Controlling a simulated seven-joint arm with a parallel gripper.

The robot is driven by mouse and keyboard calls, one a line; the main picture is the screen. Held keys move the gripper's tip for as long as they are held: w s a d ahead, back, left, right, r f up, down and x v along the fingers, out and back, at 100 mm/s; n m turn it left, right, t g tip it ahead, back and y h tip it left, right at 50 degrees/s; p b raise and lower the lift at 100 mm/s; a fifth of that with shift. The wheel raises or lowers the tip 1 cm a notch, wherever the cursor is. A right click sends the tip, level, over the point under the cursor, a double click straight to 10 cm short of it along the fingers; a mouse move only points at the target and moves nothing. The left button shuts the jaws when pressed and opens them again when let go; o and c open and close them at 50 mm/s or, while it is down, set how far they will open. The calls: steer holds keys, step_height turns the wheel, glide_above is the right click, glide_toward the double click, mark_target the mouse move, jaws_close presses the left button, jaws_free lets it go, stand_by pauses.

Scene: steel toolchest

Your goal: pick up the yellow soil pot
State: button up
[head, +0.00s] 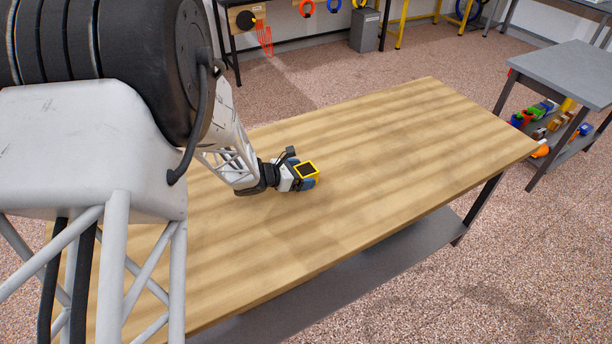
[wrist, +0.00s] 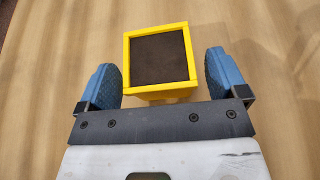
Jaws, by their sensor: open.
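The yellow soil pot (wrist: 162,93) is square with a yellow rim and dark soil inside. It stands upright on the wooden table. In the wrist view it lies between the two blue fingers of my gripper (wrist: 163,80), with a gap on each side. My gripper is open. In the head view the pot (head: 316,170) shows at the end of my arm, with my gripper (head: 306,173) around it. Part of the pot's near side is hidden by my gripper in the wrist view.
The wooden table (head: 400,150) is bare to the right of the pot. A grey table (head: 565,72) stands at the far right, with several coloured items on its lower shelf. A grey bin (head: 365,30) stands on the floor behind.

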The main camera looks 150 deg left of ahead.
mark_target(301, 172)
steer(key=c, duration=1.2)
steer(key=shift+o, duration=0.2)
steer(key=shift+r, duration=0.1)
steer(key=shift+r, duration=4.9)
